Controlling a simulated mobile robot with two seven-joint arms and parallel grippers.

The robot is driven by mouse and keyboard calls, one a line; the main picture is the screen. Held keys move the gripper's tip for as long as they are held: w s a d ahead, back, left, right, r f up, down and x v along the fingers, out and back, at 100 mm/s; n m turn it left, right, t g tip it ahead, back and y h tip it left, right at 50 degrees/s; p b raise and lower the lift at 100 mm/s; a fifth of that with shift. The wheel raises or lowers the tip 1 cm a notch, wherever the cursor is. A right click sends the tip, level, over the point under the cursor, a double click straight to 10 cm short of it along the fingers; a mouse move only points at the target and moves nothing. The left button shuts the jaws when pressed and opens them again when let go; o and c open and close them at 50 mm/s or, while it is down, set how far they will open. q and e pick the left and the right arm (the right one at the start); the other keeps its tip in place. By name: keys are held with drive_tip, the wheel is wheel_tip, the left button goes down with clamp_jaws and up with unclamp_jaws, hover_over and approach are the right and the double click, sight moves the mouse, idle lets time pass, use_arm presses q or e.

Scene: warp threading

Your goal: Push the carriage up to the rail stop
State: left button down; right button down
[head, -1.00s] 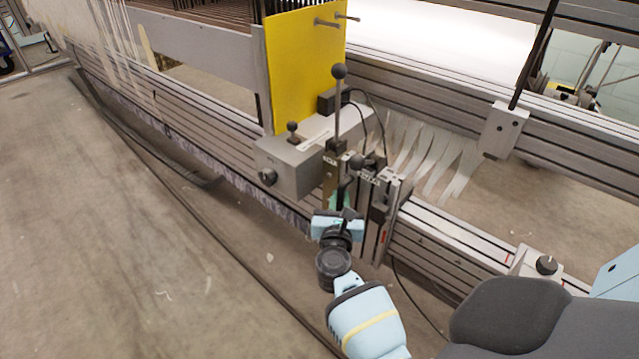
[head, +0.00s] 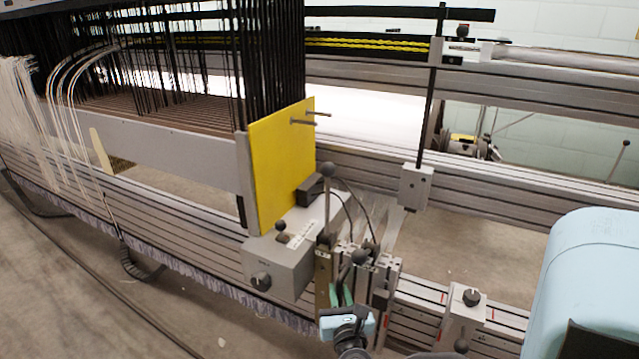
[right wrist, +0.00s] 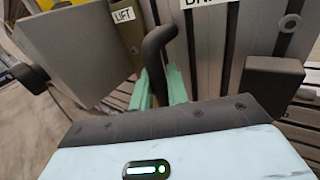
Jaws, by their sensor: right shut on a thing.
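The carriage is a grey box (head: 285,264) with a yellow plate (head: 283,165), knobs and upright grey profiles, sitting on the front rail (head: 195,232). To its right on that rail is a small grey block with a black knob (head: 464,318), apparently the rail stop; a short gap separates them. My right gripper (head: 345,315) is at the carriage's lower front. In the right wrist view its green fingers (right wrist: 162,88) are shut on a dark bent handle (right wrist: 155,55), beside a "LIFT" label. My left gripper is not in view.
Black heddles (head: 190,70) and white threads (head: 70,95) stand at the left. A grey block on a black rod (head: 416,187) hangs behind the rail gap. A pale blue body (head: 588,280), probably mine, fills the lower right. Floor is open at lower left.

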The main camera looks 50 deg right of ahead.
sight(386, 304)
drive_tip(key=s, duration=0.3)
drive_tip(key=s+d, duration=0.1)
drive_tip(key=s, duration=0.2)
drive_tip(key=s+d, duration=0.1)
drive_tip(key=s, duration=0.2)
drive_tip(key=shift+s, duration=0.35)
drive_tip(key=shift+s+d+r+b, duration=0.1)
drive_tip(key=shift+s+b, duration=0.1)
drive_tip(key=shift+s, duration=0.35)
drive_tip(key=shift+s+d+r+b, duration=0.1)
drive_tip(key=shift+s+b, duration=0.05)
drive_tip(key=shift+s, duration=0.35)
drive_tip(key=shift+w, duration=0.15)
drive_tip(key=c, duration=1.7)
unclamp_jaws()
drive_tip(key=shift+f, duration=0.2)
drive_tip(key=shift+a, duration=0.2)
